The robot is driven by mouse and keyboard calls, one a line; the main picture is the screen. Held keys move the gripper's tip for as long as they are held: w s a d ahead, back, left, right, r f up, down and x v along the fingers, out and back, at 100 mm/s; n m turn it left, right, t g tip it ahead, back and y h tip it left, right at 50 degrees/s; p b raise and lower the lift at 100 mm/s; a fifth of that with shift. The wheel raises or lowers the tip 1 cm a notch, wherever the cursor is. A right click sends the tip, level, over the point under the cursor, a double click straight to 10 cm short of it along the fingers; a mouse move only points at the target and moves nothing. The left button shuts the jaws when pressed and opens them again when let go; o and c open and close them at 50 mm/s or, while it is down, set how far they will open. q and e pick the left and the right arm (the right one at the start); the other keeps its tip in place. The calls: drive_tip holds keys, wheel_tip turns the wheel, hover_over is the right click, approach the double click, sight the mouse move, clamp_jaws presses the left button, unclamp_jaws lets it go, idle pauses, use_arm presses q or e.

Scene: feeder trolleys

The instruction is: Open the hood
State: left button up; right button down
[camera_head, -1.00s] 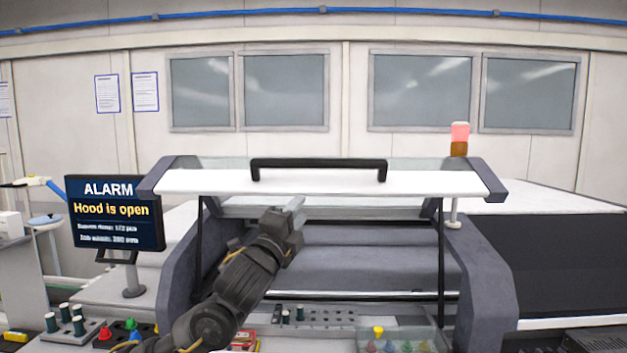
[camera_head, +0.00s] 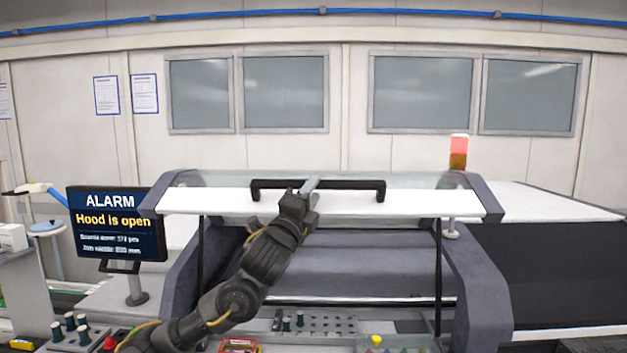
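The hood (camera_head: 420,204) of the machine is raised, with a white front edge and a clear top, held on dark struts. Its black bar handle (camera_head: 350,190) runs along the front edge. The screen (camera_head: 115,222) on the left reads "ALARM, Hood is open". My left gripper (camera_head: 311,186) is at the handle, its light fingers overlapping the middle of the bar in the picture. I cannot tell whether the fingers touch or close on the handle. My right gripper is not in view.
A signal light (camera_head: 458,152) with a red top stands behind the hood's right side. A dark conveyor (camera_head: 550,270) lies to the right.

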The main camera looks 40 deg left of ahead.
use_arm(q)
drive_tip(key=shift+w+r, duration=0.25)
drive_tip(key=shift+w, duration=0.2)
clamp_jaws()
